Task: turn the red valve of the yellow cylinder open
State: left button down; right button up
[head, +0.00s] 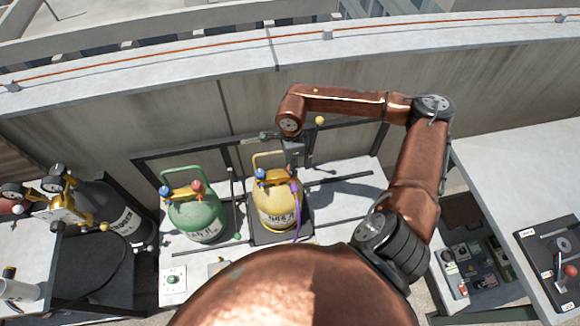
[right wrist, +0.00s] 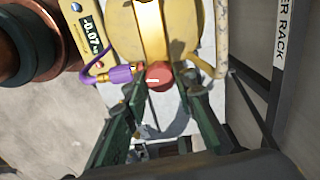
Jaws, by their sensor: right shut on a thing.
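The yellow cylinder (head: 278,208) stands upright on a dark square base, with a purple hose (head: 297,205) at its right side. Its red valve (right wrist: 159,76) is a small round knob at the top in the right wrist view, beside the purple hose fitting (right wrist: 122,74). My right gripper (right wrist: 162,90) has its dark green fingers on either side of the red valve and is shut on it. In the head view the right gripper (head: 294,160) comes down from above onto the cylinder's top and partly hides the valve. My left gripper is not in view.
A green cylinder (head: 197,215) stands close to the left. A dark rack frame (head: 345,135) runs behind the cylinders, before a concrete parapet (head: 180,110). A scale display (right wrist: 91,32) is near the gripper. Tool trays (head: 472,265) lie at the right.

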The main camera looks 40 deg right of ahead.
jog(key=shift+n+b, duration=0.5)
jog(key=shift+n, duration=0.6)
jog(key=shift+r, duration=0.1)
jog(key=o, duration=1.2)
jog(key=shift+c, duration=0.2)
notch_tip(320, 180, up, 12)
